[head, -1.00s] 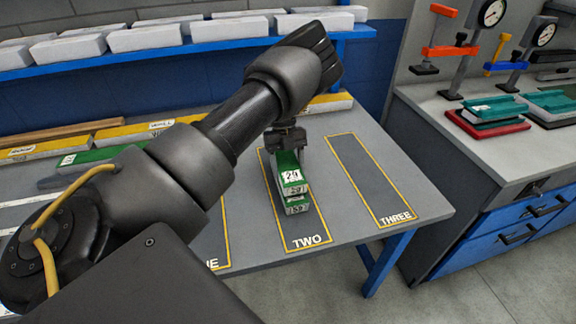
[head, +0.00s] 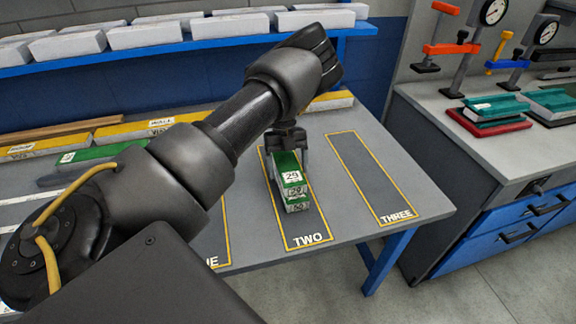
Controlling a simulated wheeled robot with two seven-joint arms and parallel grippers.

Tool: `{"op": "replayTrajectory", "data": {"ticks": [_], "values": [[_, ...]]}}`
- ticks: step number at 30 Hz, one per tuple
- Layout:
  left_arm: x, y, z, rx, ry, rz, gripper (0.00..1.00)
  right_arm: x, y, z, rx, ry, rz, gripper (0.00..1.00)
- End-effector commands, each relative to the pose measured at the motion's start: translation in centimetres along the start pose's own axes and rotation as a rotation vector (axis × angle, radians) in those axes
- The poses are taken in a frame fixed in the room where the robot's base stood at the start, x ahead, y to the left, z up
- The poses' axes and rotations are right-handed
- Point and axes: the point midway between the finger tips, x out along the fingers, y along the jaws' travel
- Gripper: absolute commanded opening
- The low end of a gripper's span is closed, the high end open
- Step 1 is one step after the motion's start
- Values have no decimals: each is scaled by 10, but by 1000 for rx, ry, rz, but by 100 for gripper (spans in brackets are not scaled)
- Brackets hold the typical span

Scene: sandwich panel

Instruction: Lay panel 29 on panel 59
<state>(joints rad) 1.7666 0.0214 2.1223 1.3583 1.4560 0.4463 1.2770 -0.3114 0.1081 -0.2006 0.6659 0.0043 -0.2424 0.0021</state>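Panel 29 (head: 291,177), a green-topped bar with a white "29" label, lies lengthwise over a second, similar panel (head: 298,208) in the lane marked TWO. The lower panel's number is too small to read surely; it fits panel 59. Panel 29 looks level and roughly lined up with it, touching or nearly touching; its front end shows just above the lower one's. My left gripper (head: 288,150) points down at panel 29's far part, its fingers at the panel's sides, and seems shut on it. My forearm hides some of the far end. My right gripper is out of view.
Lane THREE (head: 371,178) to the right is empty. Yellow panels (head: 160,128) and a green one (head: 100,158) lie at the table's back left. White blocks (head: 150,36) line a blue shelf behind. A side bench (head: 480,160) at right carries gauges and clamps.

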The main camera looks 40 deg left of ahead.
Motion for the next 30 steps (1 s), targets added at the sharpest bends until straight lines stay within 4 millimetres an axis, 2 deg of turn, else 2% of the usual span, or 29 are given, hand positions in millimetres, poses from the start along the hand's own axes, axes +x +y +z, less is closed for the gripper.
{"op": "replayTrajectory", "data": {"ticks": [11,14,24,30], "values": [[2,0,1,0,0,0,84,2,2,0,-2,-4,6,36],[-11,0,1,0,-1,-4,84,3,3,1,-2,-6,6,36],[-79,1,2,2,0,-6,84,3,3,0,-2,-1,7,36],[-101,1,2,2,2,-4,84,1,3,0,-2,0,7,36]]}}
